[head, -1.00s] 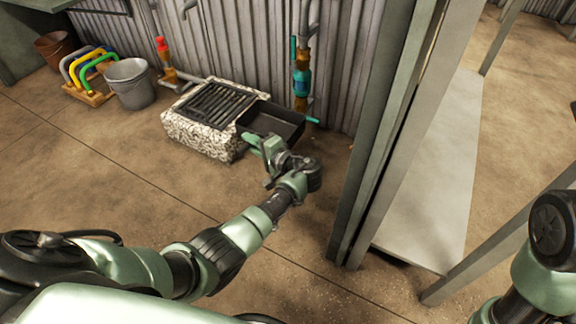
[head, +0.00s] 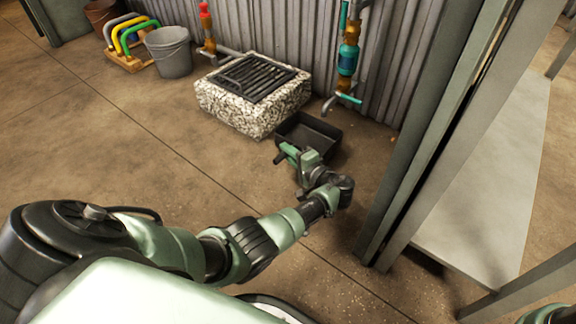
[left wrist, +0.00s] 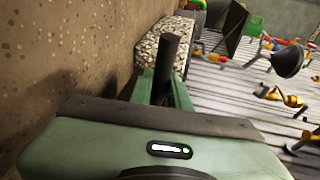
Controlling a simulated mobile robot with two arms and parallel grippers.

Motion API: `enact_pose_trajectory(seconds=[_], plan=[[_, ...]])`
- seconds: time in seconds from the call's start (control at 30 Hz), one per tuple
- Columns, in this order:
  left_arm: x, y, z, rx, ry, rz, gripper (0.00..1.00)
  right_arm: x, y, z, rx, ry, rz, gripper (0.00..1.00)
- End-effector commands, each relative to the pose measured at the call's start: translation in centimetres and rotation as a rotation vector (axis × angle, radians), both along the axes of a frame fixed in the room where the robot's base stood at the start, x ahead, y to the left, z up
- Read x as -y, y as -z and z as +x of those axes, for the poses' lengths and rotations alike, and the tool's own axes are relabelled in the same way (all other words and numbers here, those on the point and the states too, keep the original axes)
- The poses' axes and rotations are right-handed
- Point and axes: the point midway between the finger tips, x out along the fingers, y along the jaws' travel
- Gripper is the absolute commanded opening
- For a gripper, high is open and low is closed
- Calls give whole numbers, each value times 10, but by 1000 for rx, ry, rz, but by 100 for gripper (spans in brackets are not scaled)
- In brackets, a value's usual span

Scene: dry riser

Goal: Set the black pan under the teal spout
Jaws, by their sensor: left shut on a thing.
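The black pan (head: 318,139) is a shallow rectangular tray, roughly level, at the right side of the speckled stone block. It is low, at or just above the floor; I cannot tell if it touches. My left gripper (head: 286,155) is shut on its dark handle, which shows between the fingers in the left wrist view (left wrist: 171,62). The teal spout (head: 328,106) comes off the pipe with the teal valve body (head: 347,58) on the wall. In the head view its mouth is above and slightly right of the pan. My right gripper is out of view.
The stone block (head: 232,112) with a black grate (head: 252,78) stands left of the pan. A grey bucket (head: 170,52) and a rack of coloured handles (head: 130,40) are further left. A metal post (head: 430,140) and grey shelf (head: 490,190) stand right. The floor in front is clear.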

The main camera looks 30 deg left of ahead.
Motion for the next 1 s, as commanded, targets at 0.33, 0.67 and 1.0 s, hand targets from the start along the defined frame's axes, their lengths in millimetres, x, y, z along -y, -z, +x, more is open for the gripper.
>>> enact_pose_trajectory(seconds=[0.33, 0.67, 1.0], plan=[[0, 42, 1, 1, 1, 0, 0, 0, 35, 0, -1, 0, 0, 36], [0, 41, 0, -1, 0, -1, 23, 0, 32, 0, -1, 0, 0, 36], [0, 41, 0, -1, 0, -1, 39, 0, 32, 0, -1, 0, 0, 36]])
